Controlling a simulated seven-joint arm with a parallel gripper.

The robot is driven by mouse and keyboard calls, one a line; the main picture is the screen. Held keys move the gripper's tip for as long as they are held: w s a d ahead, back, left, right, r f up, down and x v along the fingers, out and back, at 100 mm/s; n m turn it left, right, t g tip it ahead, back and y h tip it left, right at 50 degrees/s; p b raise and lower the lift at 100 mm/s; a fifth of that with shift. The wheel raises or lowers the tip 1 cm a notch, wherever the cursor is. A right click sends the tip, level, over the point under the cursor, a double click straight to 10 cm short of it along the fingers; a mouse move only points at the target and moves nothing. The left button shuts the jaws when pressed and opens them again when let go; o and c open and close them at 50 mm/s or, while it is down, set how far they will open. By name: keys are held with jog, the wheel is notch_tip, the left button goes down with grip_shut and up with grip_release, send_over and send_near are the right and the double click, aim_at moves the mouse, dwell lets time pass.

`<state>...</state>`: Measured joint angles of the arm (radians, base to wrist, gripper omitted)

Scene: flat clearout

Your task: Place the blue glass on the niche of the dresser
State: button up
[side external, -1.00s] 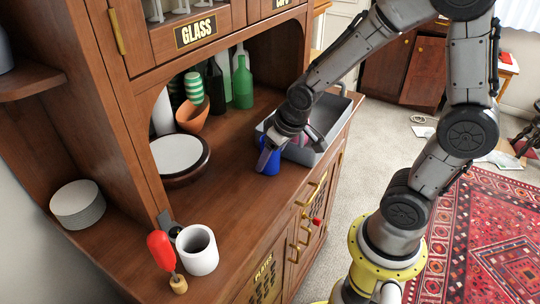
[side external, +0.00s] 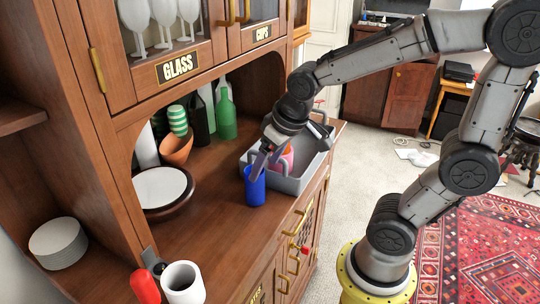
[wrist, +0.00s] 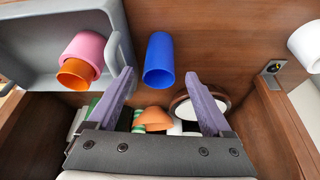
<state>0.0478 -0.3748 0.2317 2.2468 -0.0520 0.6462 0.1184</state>
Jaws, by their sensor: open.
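The blue glass (side external: 255,188) stands upright on the dresser's counter, just in front of the grey tray's near left corner. It also shows in the wrist view (wrist: 158,62), ahead of the gap between my fingertips. My gripper (side external: 266,158) is open and empty, close to the glass's rim; I cannot tell whether a finger touches it. Both fingers show in the wrist view (wrist: 158,76). The arched niche (side external: 200,160) of the dresser opens behind the counter. It holds green and dark bottles, a striped green cup, a terracotta pot (side external: 177,149) and a round white-topped dish (side external: 162,187).
The grey tray (wrist: 40,35) holds a pink cup (wrist: 84,48) and an orange cup (wrist: 75,74). A white mug (side external: 183,282) and a red-handled tool (side external: 145,287) are at the counter's near end. Stacked plates (side external: 58,243) sit at left. Counter between glass and dish is clear.

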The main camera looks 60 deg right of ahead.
jog(key=v, duration=0.2)
jog(key=shift+s+r, duration=0.25)
jog(key=shift+r, duration=0.1)
jog(key=shift+n+t+y, duration=0.3)
jog(key=shift+n+t, duration=0.2)
jog(key=shift+n, duration=0.1)
jog(key=s, duration=0.3)
jog(key=s+a+r, duration=0.1)
jog(key=s, duration=0.6)
jog(key=shift+a+r, duration=0.3)
jog(key=shift+a, duration=0.1)
jog(key=shift+c, duration=0.5)
jog(key=shift+s+f, duration=0.1)
jog(key=shift+s, duration=0.25)
jog(key=shift+c, duration=0.7)
